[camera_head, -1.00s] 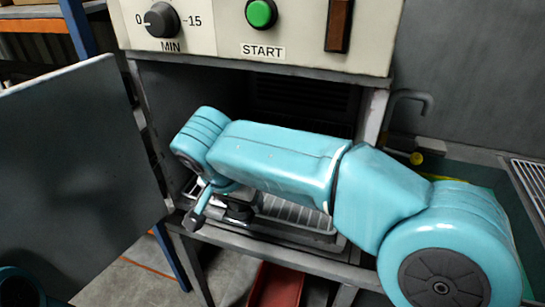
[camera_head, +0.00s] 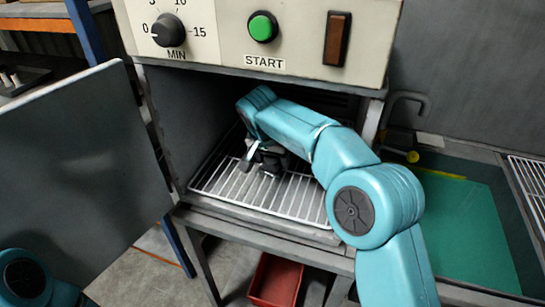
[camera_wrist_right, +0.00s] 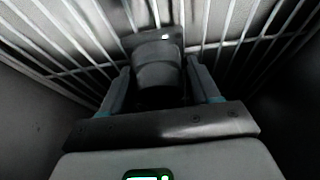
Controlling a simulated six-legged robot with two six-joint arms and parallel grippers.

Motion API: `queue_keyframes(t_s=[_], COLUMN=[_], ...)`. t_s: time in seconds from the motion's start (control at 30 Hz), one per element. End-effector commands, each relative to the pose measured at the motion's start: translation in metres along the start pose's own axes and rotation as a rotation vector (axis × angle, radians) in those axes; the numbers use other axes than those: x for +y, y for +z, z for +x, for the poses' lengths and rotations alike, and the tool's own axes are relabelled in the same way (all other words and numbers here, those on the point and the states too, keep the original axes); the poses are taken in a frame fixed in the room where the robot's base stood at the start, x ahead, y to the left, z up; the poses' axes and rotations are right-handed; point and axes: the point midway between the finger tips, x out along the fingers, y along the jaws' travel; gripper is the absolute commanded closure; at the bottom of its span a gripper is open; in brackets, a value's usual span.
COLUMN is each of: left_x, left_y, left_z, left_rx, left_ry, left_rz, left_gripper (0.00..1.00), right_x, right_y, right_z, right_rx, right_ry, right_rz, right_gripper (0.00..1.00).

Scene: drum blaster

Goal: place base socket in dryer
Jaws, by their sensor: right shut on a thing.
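The dryer (camera_head: 265,78) stands open in the head view, its wire rack (camera_head: 300,200) showing inside. My right arm reaches into the chamber. My right gripper (camera_head: 262,158) is at the rack, partly hidden by my own wrist. In the wrist view my right gripper (camera_wrist_right: 158,88) is shut on the dark grey base socket (camera_wrist_right: 157,65), with one finger on each side. The socket is at the rack bars; I cannot tell whether it rests on them. In the head view only a dark part of the socket (camera_head: 272,166) shows. My left gripper is out of view.
The dryer's grey door (camera_head: 85,165) stands open at the left. A red bin (camera_head: 275,280) is below the dryer. Much of the rack is bare.

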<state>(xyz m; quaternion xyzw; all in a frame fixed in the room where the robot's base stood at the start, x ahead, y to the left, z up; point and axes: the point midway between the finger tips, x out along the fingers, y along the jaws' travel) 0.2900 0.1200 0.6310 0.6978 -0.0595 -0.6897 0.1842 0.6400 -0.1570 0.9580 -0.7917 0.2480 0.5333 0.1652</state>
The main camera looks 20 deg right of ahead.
Motion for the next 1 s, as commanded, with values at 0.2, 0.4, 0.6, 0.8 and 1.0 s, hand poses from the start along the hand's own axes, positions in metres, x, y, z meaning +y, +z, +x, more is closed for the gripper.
queue_keyframes(t_s=[0.2,0.4,0.6,0.8,1.0], left_x=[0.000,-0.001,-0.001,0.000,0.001], left_y=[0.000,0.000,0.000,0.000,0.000], left_z=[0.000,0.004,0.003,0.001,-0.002], left_rx=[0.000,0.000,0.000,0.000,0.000], left_ry=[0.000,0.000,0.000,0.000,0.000], left_rz=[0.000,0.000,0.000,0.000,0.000], left_gripper=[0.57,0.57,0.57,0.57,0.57], right_x=[0.000,0.000,0.000,0.000,-0.001], right_y=[0.000,0.002,0.003,0.002,0.001], right_z=[0.002,0.005,0.005,0.004,-0.021], right_rx=[0.004,0.004,0.001,0.002,0.004], right_ry=[-0.003,-0.003,-0.001,-0.001,-0.004], right_rz=[0.002,0.002,0.001,0.001,0.001], right_gripper=[0.94,0.94,0.13,0.13,0.13])
